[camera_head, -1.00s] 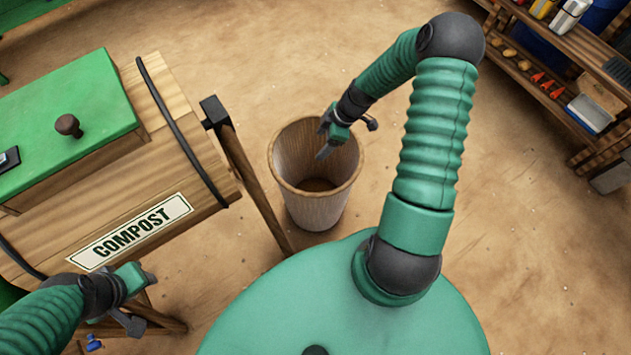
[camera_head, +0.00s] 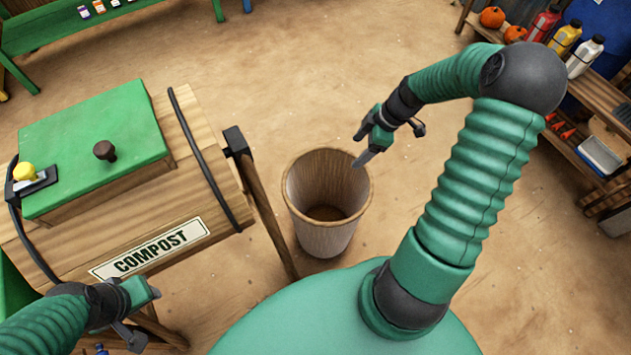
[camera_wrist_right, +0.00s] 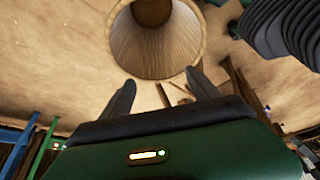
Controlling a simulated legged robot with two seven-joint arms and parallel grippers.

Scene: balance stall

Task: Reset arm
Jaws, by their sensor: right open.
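My right gripper (camera_head: 372,143) is open and empty in the head view, just above and right of the rim of a wooden bin (camera_head: 328,236). Its two dark fingers (camera_wrist_right: 163,95) show apart in the right wrist view, with the bin (camera_wrist_right: 155,45) beyond them. The bin's visible inside looks empty. My left gripper (camera_head: 140,312) is at the lower left, in front of the compost barrel (camera_head: 200,222); I cannot tell how far its jaws are apart.
The barrel has a green lid (camera_head: 95,150) with a dark knob (camera_head: 105,151). Shelves with bottles (camera_head: 585,56) and a white tray (camera_head: 600,155) stand at the right. A green bench (camera_head: 60,30) is at the back left. The floor between is clear.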

